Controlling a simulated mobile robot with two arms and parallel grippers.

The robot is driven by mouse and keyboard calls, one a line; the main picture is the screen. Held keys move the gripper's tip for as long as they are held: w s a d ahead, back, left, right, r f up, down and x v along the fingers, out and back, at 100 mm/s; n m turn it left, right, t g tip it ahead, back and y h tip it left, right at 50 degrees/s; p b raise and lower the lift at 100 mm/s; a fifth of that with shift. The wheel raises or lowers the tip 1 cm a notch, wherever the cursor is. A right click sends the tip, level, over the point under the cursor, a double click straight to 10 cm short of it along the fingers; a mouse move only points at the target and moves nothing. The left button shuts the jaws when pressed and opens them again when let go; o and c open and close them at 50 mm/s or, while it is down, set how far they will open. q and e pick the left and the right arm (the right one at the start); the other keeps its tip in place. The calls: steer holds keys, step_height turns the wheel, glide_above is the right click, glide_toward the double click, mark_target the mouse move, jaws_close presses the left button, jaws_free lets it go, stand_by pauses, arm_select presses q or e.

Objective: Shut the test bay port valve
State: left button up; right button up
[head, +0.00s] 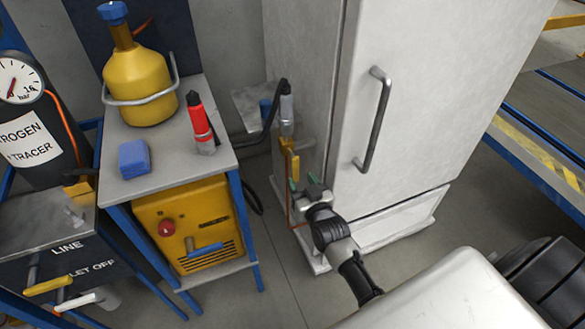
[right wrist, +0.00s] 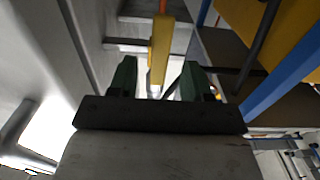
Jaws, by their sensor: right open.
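A yellow valve lever (head: 290,158) hangs below a grey fitting (head: 286,108) at the left side of the white cabinet; it appears to be the test bay port valve, though no label for it is readable. My right gripper (head: 304,184) is just below and in front of this lever, with green fingertips apart. In the right wrist view the yellow lever (right wrist: 161,50) stands upright ahead of the gap between the open fingertips (right wrist: 157,80). I cannot tell whether the lever's lower end is between them. Nothing is seen gripped. My left gripper is not in view.
The white cabinet (head: 420,110) with a bar handle (head: 374,120) stands close on the right. A panel (head: 75,260) has more levers.

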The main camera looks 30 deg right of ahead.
mark_target(296, 173)
steer(key=w, duration=0.6)
steer(key=shift+w+d+b, duration=0.25)
steer(key=shift+w+b, duration=0.05)
steer(key=shift+b, duration=0.1)
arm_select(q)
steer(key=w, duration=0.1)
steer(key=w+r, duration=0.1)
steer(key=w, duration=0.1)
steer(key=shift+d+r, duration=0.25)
arm_select(e)
jaws_close()
